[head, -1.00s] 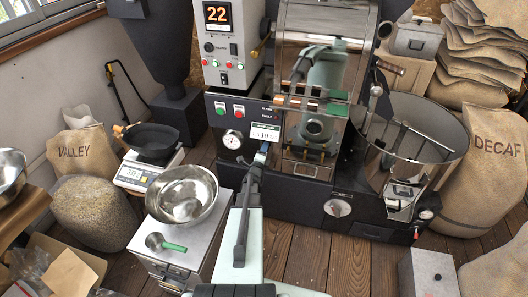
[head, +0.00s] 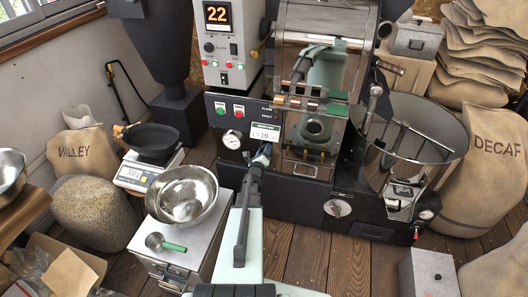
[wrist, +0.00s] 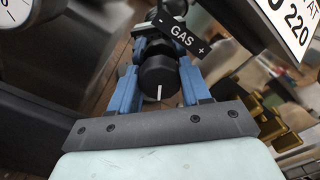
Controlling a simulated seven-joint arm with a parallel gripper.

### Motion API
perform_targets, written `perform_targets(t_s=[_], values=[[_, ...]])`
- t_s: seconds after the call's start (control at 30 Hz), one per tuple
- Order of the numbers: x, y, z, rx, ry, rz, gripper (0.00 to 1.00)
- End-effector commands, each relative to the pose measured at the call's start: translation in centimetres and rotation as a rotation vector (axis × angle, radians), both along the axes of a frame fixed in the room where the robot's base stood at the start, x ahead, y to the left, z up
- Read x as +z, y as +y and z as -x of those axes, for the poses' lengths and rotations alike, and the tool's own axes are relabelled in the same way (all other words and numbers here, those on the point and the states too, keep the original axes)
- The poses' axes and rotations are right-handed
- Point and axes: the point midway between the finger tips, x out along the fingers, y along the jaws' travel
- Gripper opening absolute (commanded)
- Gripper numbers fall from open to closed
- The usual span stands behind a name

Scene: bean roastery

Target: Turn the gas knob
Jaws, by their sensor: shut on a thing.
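The gas knob (wrist: 158,76) is black and round with a white pointer line, seen in the wrist view. The black GAS label (wrist: 185,38), with minus and plus signs, is just beyond it. My gripper (wrist: 159,62) has its blue fingers on both sides of the knob and is shut on it. In the head view my gripper (head: 262,156) is at the front of the dark roaster (head: 310,165), below the small white price-like card (head: 265,132). There the knob is hidden behind my gripper.
A white dial gauge (head: 232,139) is left of my gripper. A steel bowl (head: 188,195) and a green-handled scoop (head: 165,243) are on a grey box at left. The round cooling tray (head: 410,115) is at right. Wooden floor between is clear.

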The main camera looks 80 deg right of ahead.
Motion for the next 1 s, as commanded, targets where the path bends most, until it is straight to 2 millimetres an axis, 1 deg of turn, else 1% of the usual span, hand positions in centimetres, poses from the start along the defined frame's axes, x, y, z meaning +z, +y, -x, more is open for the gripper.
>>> perform_targets(t_s=[0.4, 0.43, 0.6, 0.7, 0.9, 1.0], values=[[0.05, -0.05, -0.12, 0.002, -0.005, 0.001, 0.17], [0.06, -0.05, -0.13, 0.002, -0.005, 0.001, 0.49], [0.05, -0.03, -0.08, 0.001, -0.005, 0.001, 0.65], [0.04, -0.02, -0.05, 0.001, -0.005, 0.001, 0.73], [0.03, 0.01, -0.03, 0.001, -0.005, 0.001, 0.73], [0.06, 0.39, -0.01, 0.001, -0.005, 0.001, 0.73]])
